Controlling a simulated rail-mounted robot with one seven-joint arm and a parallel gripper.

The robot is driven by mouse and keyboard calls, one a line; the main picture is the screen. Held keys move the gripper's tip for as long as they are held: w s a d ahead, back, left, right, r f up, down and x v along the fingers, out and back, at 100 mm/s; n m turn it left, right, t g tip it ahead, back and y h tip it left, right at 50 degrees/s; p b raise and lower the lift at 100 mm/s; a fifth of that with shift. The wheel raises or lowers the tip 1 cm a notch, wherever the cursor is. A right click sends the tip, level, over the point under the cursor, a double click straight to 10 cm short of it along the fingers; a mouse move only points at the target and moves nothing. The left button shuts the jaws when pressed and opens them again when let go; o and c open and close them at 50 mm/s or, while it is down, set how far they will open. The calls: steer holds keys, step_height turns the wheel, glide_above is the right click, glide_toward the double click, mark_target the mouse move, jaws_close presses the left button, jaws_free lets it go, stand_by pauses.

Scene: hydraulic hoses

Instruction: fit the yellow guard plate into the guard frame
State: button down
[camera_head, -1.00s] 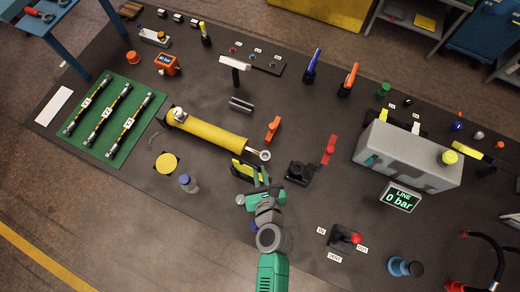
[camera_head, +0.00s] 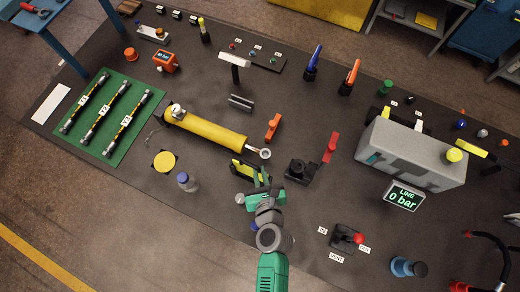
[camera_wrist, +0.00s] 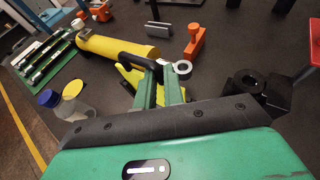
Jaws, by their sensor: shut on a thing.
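The yellow guard plate (camera_head: 240,170) is in my gripper (camera_head: 261,179), below the rod end of the yellow cylinder. In the wrist view the plate (camera_wrist: 127,76) shows beside the green fingers of my gripper (camera_wrist: 160,88), with a black handle-like bar at their tips. The fingers are shut on the plate and hide part of it. A grey slotted bracket (camera_head: 241,102), which may be the guard frame, stands on the bench beyond the cylinder; it also shows at the top of the wrist view (camera_wrist: 172,27). My gripper is well apart from it.
The yellow cylinder (camera_head: 208,133) lies between my gripper and the bracket. A bottle (camera_head: 187,182) and a yellow disc (camera_head: 164,161) are left.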

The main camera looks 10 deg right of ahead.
mark_target(260, 178)
steer(key=shift+f+b, duration=1.25)
steer(key=shift+f, duration=0.25)
steer(key=c, duration=1.4)
jaws_free()
steer(key=shift+c, duration=0.2)
steer(key=v, duration=0.7)
steer(key=shift+s+r, duration=0.15)
steer(key=shift+s, duration=0.2)
